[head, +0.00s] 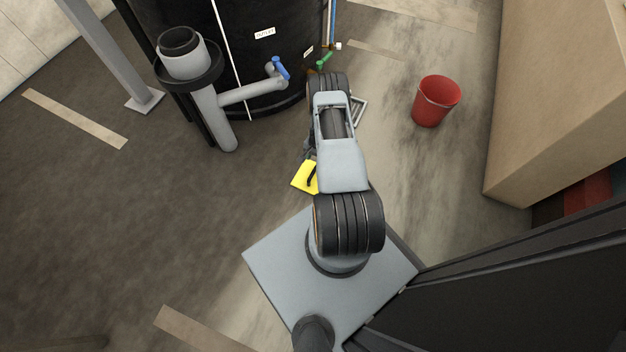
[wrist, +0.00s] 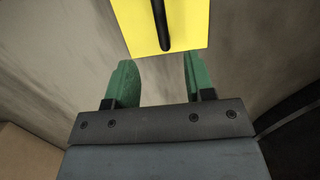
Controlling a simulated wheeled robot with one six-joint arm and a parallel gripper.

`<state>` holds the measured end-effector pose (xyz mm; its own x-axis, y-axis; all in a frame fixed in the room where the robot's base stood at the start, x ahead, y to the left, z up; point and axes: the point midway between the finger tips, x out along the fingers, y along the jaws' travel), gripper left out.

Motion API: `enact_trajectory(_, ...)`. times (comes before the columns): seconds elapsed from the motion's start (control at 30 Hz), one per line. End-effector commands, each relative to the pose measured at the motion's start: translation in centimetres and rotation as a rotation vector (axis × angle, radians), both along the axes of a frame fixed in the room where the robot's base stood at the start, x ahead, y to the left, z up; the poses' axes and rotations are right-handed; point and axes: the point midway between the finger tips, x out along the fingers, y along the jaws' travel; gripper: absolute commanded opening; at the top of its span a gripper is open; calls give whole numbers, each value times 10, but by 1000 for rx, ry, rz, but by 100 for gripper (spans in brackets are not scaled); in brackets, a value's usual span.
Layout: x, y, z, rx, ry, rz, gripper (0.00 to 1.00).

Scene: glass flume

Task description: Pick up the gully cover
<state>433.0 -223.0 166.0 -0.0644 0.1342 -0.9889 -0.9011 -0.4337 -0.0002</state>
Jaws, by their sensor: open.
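The gully cover (head: 301,180) is a yellow plate with a black bar handle, lying on the floor left of my arm in the head view. My arm hides its right part there. In the wrist view the yellow plate (wrist: 189,24) is at the top edge, cut off by the frame, with the black handle running down its middle. My gripper (wrist: 160,78) is open and empty, its two green fingers apart. The plate and handle end lie beyond the fingertips, with the handle roughly in line with the gap. In the head view my arm mostly hides the gripper.
A black tank (head: 265,70) with a grey standpipe (head: 207,105) and blue-handled valve stands at the back. A grey square frame (head: 360,112) lies on the floor beside my arm. A red bucket (head: 436,101) and a large tan box (head: 555,95) are at right.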

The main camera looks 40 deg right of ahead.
Motion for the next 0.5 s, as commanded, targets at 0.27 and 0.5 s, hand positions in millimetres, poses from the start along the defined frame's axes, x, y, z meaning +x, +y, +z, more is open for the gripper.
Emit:
enact_trajectory(0.27,-3,7,-47,1,1,2,49)
enact_trajectory(0.5,-4,8,-58,0,0,3,49)
